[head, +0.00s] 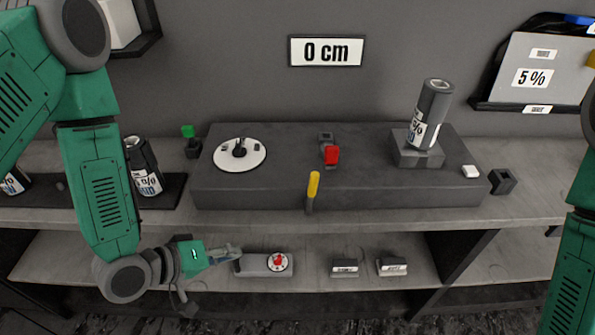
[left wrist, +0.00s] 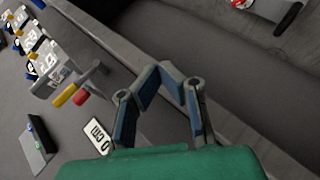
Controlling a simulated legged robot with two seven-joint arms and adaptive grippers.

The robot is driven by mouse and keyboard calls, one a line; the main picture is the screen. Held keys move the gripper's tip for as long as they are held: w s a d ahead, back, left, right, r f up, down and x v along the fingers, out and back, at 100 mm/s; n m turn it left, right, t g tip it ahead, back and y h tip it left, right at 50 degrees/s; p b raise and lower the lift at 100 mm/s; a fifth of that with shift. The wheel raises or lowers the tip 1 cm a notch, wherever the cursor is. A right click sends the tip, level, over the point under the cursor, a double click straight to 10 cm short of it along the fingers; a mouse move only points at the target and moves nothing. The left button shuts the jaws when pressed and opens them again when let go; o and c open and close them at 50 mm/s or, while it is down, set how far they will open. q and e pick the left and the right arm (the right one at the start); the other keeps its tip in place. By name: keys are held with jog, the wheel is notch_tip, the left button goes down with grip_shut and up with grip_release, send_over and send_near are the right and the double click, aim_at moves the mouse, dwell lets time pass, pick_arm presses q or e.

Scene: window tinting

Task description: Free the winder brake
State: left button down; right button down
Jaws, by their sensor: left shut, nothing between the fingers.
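The winder is a long dark grey box (head: 370,187) on the bench. A yellow-handled lever (head: 313,186) stands upright at its front edge, and a red-handled lever (head: 331,155) sits behind it; I cannot tell which is the brake. Both handles, yellow (left wrist: 65,95) and red (left wrist: 80,98), also show at the left of the left wrist view. My left gripper (head: 236,252) is shut and empty, low in front of the bench, beside the left end of a small dial box (head: 253,267). Its closed fingers (left wrist: 162,72) show in the wrist view. My right gripper is out of view.
A white disc (head: 227,160) and a tilted film roll (head: 432,115) are on the winder. A sign (head: 326,51) reads 0 cm. Two labelled blocks (head: 344,267) (head: 392,266) sit on the lower shelf. The bench edge lies above my left gripper.

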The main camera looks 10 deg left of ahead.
aim_at(311, 193)
pick_arm(q)
jog(key=w+r+n+t+h+p, duration=0.1)
jog(key=r+n+t+h, duration=0.1)
jog(key=r, duration=0.4)
jog(key=w+r+n+t+h, duration=0.1)
jog(key=w+r+t+h, duration=0.1)
jog(key=r, duration=0.4)
jog(key=shift+w+d+r+n+h+p, duration=0.15)
jog(key=shift+w+r+n+h+p, duration=0.1)
jog(key=shift+r+n+h+p, duration=0.15)
jog(key=s+d+p+x, duration=0.1)
jog(key=s+d+x, duration=0.1)
jog(key=x, duration=1.1)
jog(key=shift+f+p, duration=0.2)
jog(key=shift+p, duration=0.2)
